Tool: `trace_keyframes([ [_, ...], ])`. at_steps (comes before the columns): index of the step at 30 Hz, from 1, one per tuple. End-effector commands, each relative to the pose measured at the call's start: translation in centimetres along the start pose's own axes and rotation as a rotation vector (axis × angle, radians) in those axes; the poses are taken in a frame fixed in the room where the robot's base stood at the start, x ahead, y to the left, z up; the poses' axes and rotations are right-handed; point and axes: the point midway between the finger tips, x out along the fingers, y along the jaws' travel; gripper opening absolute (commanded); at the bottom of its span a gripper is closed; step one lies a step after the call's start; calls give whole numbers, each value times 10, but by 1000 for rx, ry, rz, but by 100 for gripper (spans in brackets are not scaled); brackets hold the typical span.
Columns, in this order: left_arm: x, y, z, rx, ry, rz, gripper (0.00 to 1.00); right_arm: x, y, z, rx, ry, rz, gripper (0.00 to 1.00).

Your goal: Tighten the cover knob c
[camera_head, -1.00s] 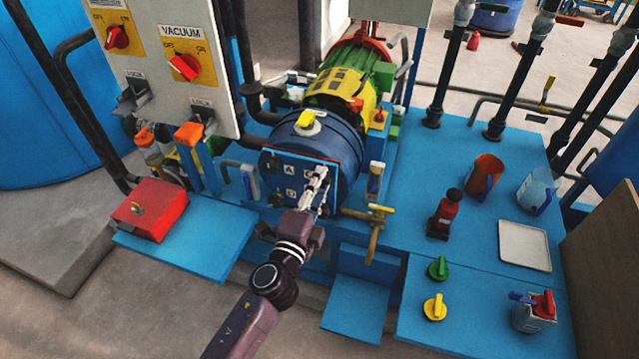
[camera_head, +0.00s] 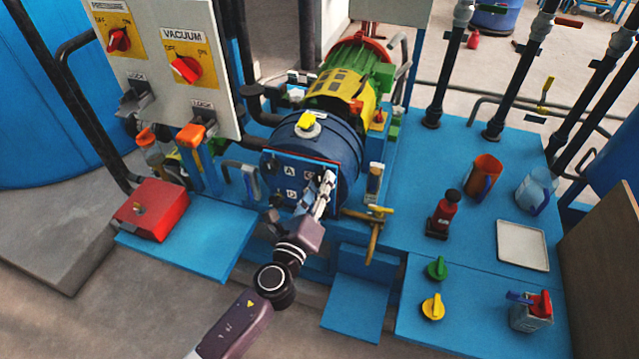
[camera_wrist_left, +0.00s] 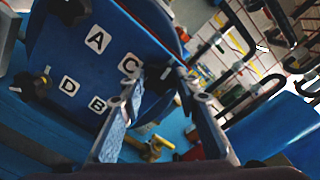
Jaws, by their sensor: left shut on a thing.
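The blue square cover (camera_head: 278,181) closes the front of the round blue vessel (camera_head: 341,147). My left gripper (camera_head: 327,183) is at the cover's right side. In the wrist view its two fingers (camera_wrist_left: 157,78) are on either side of the dark cover knob c (camera_wrist_left: 156,82), beside the C label (camera_wrist_left: 129,65), and shut on it. My right gripper is not in view.
A red box (camera_head: 150,208) sits on the left blue shelf. A red bottle (camera_head: 445,214), two jugs and a white tray (camera_head: 522,244) stand on the right blue deck.

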Motion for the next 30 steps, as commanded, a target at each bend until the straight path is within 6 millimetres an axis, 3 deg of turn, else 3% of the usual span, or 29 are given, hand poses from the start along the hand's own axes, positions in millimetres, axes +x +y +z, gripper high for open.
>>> trace_keyframes([
  [9,0,1,-2,141,4,0,5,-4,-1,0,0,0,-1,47],
  [27,-1,1,-2,175,4,1,5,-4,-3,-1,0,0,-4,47],
  [28,-1,1,-2,175,4,1,33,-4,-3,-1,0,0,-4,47],
  [30,-1,1,-2,174,4,1,40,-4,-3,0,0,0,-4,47],
])
